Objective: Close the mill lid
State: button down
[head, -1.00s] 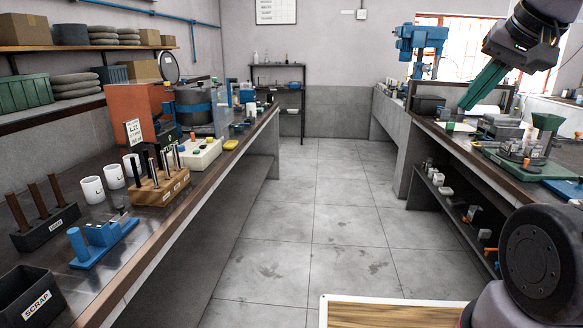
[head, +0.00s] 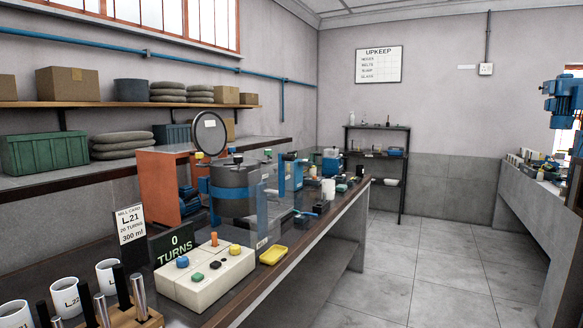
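The mill is a grey drum with a blue band (head: 234,193) on the left bench, with an orange panel (head: 162,186) beside it. A round disc with a dark rim (head: 210,133) stands upright at the drum's upper left; it looks like the mill lid, swung open. The drum's top is seen nearly edge-on, so its opening is hard to make out. A control box (head: 205,276) with coloured knobs and a "0 TURNS" sign (head: 174,246) stand in front of the mill. My gripper is not in view.
A mill card (head: 131,225), white mugs (head: 66,297) and a wooden tool block (head: 134,318) stand at the near left. A yellow dish (head: 273,255) lies near the bench edge. The floor (head: 430,270) to the right is clear.

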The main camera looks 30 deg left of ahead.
aim_at(210, 137)
jog(key=i+l+u, duration=0.2)
jog(key=i, duration=0.9)
jog(key=i+u, duration=0.2)
jog(key=u, duration=0.15)
jog(key=i+u, duration=0.45)
jog(key=u, duration=0.2)
